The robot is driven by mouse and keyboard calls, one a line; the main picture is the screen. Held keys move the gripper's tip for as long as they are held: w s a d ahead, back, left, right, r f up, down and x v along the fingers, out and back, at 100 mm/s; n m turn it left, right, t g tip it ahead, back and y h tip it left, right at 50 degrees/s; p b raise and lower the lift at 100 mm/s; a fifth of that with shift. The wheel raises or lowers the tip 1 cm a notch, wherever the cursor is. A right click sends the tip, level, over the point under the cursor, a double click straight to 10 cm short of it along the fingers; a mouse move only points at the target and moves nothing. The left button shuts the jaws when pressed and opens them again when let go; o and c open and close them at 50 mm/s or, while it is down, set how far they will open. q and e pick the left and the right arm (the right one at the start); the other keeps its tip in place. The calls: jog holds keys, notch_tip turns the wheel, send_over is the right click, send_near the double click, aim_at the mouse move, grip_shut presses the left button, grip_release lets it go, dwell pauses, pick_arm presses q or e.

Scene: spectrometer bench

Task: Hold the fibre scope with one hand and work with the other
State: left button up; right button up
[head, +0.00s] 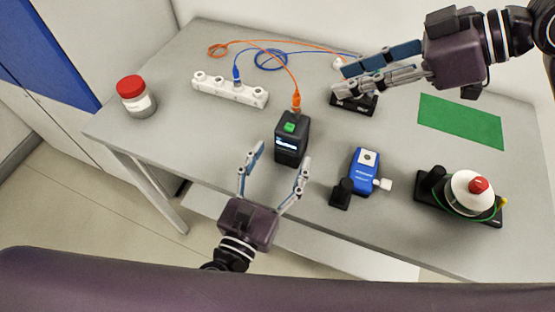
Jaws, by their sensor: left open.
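A black handheld box (292,146) with a green top button and a small lit screen stands upright mid-table; an orange plug and cable enter its top. A blue device (363,172) with a black end piece and white knob lies to its right. I cannot tell for certain which one is the fibre scope. My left gripper (282,153) is open, its fingers spread on either side of the black box's near end, with no grip visible. My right gripper (339,80) is over a black block (355,101) at the back; its finger gap is unclear.
Orange cable (262,45) and blue cable loop behind. A green mat (461,121) and a reel on a black base (469,192) are at right.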

pick_arm(q)
jog(key=shift+x, duration=3.6)
jog(key=c, duration=1.5)
pick_arm(e)
jog(key=shift+o, duration=0.4)
pick_arm(q)
jog(key=shift+c, duration=0.2)
jog(key=shift+f, duration=0.1)
pick_arm(e)
jog(key=r+n+g+h, duration=0.2)
jog(key=n+g+h, duration=0.2)
jog(key=n+h, duration=0.25)
send_over(297, 91)
jog(key=shift+s+a+m+h, duration=0.2)
jog(key=shift+m+h, duration=0.05)
jog(key=f+h, duration=0.1)
jog(key=f, duration=0.2)
jog(key=f+h, duration=0.1)
jog(key=f, duration=0.6)
jog(key=shift+w+d+f+t+h, duration=0.1)
jog(key=shift+w+d+t+h, duration=0.15)
jog(key=shift+t+h, duration=0.15)
